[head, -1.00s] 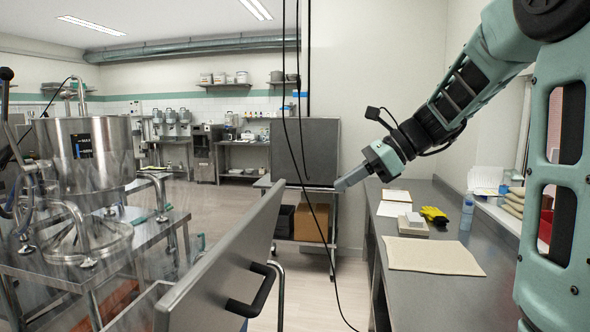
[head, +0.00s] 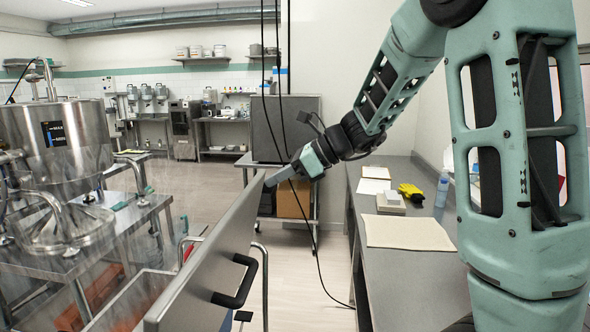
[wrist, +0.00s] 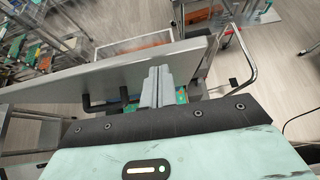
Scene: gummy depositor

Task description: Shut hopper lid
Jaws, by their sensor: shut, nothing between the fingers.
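The hopper lid (head: 205,262) is a flat grey metal panel with a black handle (head: 240,283) on its right face. It stands raised, tilted on edge, in the head view's lower middle. The wrist view shows the lid (wrist: 130,76) as a long grey slab, with its handle (wrist: 98,104) below it. Part of the metal hopper (head: 128,300) shows left of the lid. My gripper (head: 272,180) is shut and empty at the lid's far upper corner. In the wrist view its fingers (wrist: 157,84) overlap the lid's edge; I cannot tell whether they touch.
A steel counter (head: 400,285) runs along the right, with a beige mat (head: 408,233), yellow gloves (head: 410,190) and a bottle (head: 442,188). A steel kettle machine (head: 60,150) stands left. Black cables (head: 290,130) hang near my gripper.

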